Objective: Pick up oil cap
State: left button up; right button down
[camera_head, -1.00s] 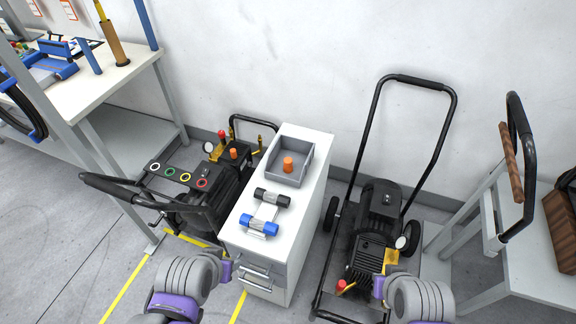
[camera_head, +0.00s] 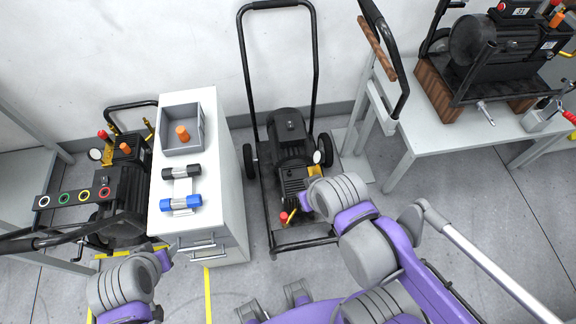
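An orange cap (camera_head: 182,132) stands in a grey open tray (camera_head: 197,147) at the back of the white cabinet (camera_head: 229,185). A similar orange cap (camera_head: 125,148) sits on the black washer at the left. Which one is the oil cap is not clear from the view. My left arm shows at the lower left, in front of the cabinet. My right arm reaches up from the lower right over the front of the middle machine. The fingers of both grippers are not visible. Nothing of mine touches either cap.
A black and a blue-ended cylinder lie on the cabinet in front of the tray. A black washer (camera_head: 107,197) stands left of the cabinet, and a wheeled machine (camera_head: 290,150) with a tall handle stands right. A white bench (camera_head: 440,133) carrying another machine is farther right.

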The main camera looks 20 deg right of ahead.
aim_at(181, 131)
jog(key=j+z, duration=0.2)
jog(key=z, duration=0.3)
jog(key=j+z, duration=0.2)
jog(key=z, duration=0.25)
jog(key=j+z, duration=0.25)
jog(key=z, duration=0.25)
